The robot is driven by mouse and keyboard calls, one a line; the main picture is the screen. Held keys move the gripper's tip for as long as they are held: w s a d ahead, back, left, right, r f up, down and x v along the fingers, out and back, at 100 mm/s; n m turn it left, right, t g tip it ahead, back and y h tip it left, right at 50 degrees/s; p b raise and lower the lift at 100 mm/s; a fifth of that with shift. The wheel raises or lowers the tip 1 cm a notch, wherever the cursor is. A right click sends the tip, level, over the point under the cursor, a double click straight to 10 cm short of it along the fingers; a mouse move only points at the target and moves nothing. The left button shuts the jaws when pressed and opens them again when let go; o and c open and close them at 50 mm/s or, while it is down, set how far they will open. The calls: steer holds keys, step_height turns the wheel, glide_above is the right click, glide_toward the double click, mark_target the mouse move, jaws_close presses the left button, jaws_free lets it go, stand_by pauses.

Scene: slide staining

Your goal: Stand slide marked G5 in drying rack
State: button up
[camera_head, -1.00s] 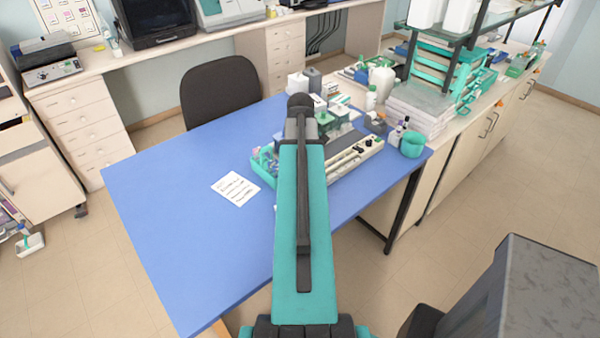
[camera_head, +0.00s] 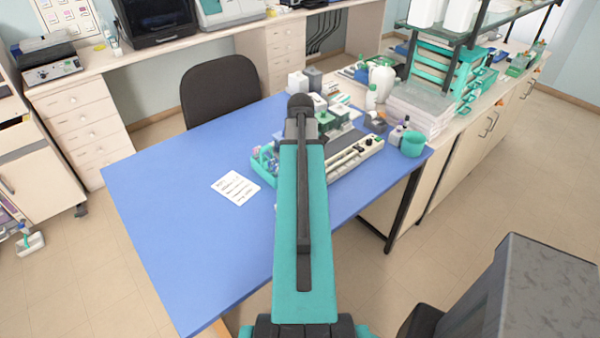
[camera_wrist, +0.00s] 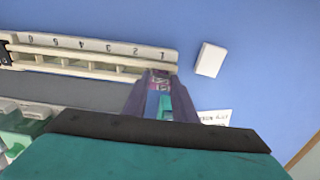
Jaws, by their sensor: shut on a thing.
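In the wrist view my gripper (camera_wrist: 160,97) shows as two dark purple jaws reaching forward from the dark bar. It is shut on a small slide (camera_wrist: 160,82) with pink-purple and whitish patches, mostly hidden between the jaws. Its marking is not readable. The jaws are at the end of a long cream rack (camera_wrist: 80,58) with rails and a row of numbers that appears upside down, by the number 1. I cannot tell whether the slide touches the rack. In the head view my arm hides the gripper and the slide.
A small white block (camera_wrist: 210,60) lies on the blue table (camera_head: 190,200), right of the jaws. A written paper note (camera_head: 236,187) lies on the table. Bottles, boxes and a teal cup (camera_head: 413,144) crowd the table's back right. The table's left and front are clear.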

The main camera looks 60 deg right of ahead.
steer(key=shift+f, duration=0.1)
steer(key=o, duration=1.1)
steer(key=shift+r+b, duration=1.8)
steer(key=shift+r, duration=5.1)
